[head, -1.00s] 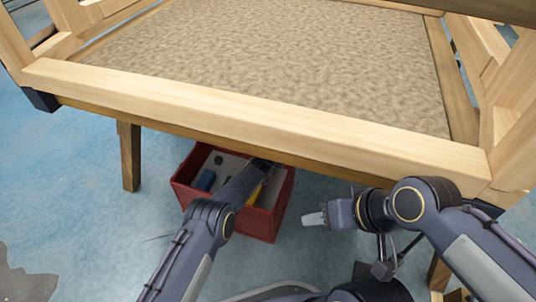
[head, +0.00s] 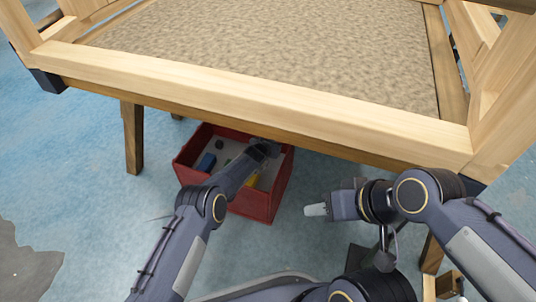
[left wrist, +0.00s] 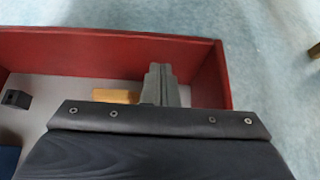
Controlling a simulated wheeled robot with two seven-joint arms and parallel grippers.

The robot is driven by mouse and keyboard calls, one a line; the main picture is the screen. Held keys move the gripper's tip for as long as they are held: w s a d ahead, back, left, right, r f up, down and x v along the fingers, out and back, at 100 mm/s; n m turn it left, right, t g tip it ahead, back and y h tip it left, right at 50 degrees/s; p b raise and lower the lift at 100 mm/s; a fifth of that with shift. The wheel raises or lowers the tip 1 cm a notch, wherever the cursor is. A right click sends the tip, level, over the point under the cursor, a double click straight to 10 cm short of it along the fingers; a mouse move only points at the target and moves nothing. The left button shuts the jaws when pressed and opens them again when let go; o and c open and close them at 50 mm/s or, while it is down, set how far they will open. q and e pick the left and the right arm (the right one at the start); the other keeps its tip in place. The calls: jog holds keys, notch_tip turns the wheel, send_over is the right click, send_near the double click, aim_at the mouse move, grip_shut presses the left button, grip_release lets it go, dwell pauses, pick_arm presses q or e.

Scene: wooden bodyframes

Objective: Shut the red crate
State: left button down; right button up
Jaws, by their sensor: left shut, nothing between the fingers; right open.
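The red crate (head: 257,205) stands open on the floor, partly under the wooden frame's front beam. I see no lid on it, and its far side is partly hidden by my left arm and the beam. My left gripper (head: 266,148) reaches over the crate's right part near the far wall. In the left wrist view its shut, empty fingers (left wrist: 160,78) are in front of the crate's red wall (left wrist: 100,48). I cannot tell whether they touch it. My right gripper (head: 316,210) is open and empty, right of the crate and apart from it.
The wooden frame's front beam (head: 240,100) overhangs the crate's far side. A wooden leg (head: 133,140) stands to the left.

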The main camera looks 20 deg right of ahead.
pick_arm(q)
jog(key=p+v, duration=0.5)
jog(key=v, duration=0.5)
jog(key=shift+p, duration=0.35)
jog(key=shift+a, duration=0.1)
